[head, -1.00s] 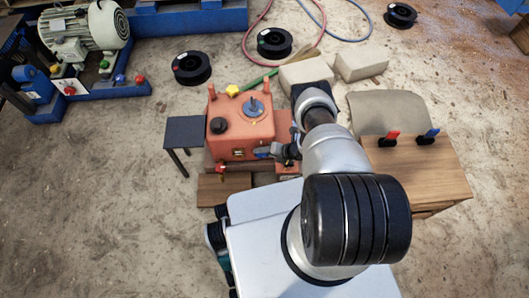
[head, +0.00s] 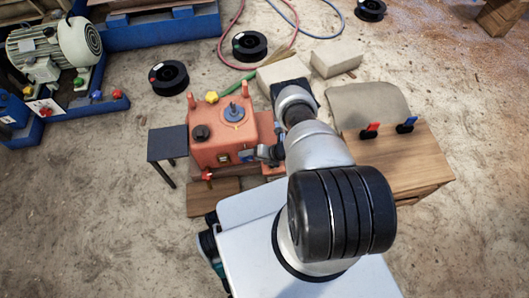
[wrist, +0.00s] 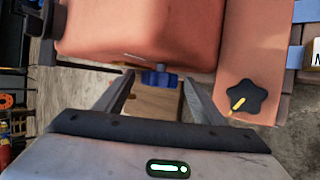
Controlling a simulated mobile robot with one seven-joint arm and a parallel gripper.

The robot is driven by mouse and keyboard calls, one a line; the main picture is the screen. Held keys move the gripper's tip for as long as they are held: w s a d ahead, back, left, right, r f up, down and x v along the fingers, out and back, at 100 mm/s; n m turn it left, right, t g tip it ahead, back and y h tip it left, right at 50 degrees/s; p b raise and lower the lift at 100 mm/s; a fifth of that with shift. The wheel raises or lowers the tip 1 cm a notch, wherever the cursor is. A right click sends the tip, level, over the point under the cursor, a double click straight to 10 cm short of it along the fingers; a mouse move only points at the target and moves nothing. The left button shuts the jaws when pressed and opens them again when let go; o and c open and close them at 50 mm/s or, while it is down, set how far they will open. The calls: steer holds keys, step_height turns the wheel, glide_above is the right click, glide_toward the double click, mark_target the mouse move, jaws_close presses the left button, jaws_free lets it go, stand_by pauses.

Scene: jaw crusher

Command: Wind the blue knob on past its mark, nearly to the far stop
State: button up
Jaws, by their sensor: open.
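The blue knob (wrist: 160,79) sits low on the front of the orange crusher housing (wrist: 140,30). My gripper (wrist: 159,82) is open, with one finger on each side of the knob in the wrist view. Whether a finger touches it cannot be told. No mark or stop can be made out beside it.
A dark star-shaped knob (wrist: 243,97) with a yellow pointer is to the right on an orange ledge. A dark side table (head: 167,143) stands left.

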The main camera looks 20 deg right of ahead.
steer(key=p+v, duration=0.5)
steer(key=v, duration=1.1)
